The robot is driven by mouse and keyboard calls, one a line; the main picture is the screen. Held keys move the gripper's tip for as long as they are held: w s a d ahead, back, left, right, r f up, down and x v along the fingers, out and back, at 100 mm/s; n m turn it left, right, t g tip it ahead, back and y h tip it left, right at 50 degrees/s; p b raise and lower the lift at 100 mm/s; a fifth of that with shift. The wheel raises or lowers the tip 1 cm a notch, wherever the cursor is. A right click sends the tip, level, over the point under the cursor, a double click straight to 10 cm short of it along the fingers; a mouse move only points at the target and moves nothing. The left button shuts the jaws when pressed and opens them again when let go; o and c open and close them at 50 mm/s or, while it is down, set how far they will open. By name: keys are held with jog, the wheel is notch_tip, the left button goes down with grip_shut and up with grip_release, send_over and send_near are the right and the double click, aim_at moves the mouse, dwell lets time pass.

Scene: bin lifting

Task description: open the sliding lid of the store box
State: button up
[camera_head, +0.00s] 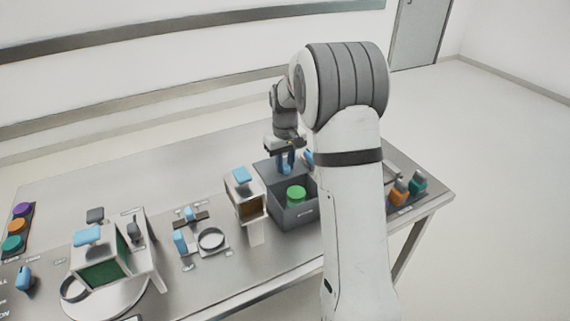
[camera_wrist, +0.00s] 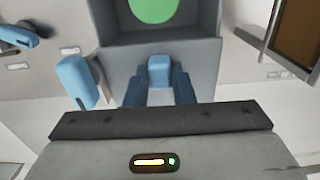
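The item also shows at the top of the wrist view (camera_wrist: 155,8). My gripper (camera_head: 286,163) is at the lid's rear part. In the wrist view my gripper (camera_wrist: 160,82) has its two dark blue fingers on either side of the light blue lid handle (camera_wrist: 160,70), apparently touching it. The handle's lower part is hidden.
A metal box with a blue handle (camera_head: 242,176) stands just left of the store box. A blue object (camera_wrist: 75,82) stands close beside my fingers in the wrist view. Orange (camera_head: 398,191) and teal (camera_head: 418,182) items sit at the right end. The bench's back left is clear.

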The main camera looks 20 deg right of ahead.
aim_at(285, 165)
jog(key=o, duration=0.5)
jog(key=shift+c, duration=0.2)
jog(key=shift+r, duration=0.1)
notch_tip(285, 165, up, 7)
jog(key=shift+f+b, duration=0.1)
jog(key=shift+b, duration=0.3)
jog(key=shift+r, duration=0.4)
jog(key=shift+s+r, duration=0.2)
jog(key=shift+s, duration=0.05)
jog(key=s+a+r+t, duration=0.1)
jog(key=s+r, duration=0.1)
jog(key=s, duration=0.5)
jog(key=s+a+r, duration=0.2)
jog(key=s+r, duration=0.1)
jog(key=s, duration=0.3)
jog(key=s+a+f+m+t, duration=0.1)
jog(key=s+f, duration=0.1)
jog(key=s, duration=0.6)
jog(key=s+a+f+m+t, duration=0.1)
jog(key=s, duration=0.8)
jog(key=shift+f, duration=0.4)
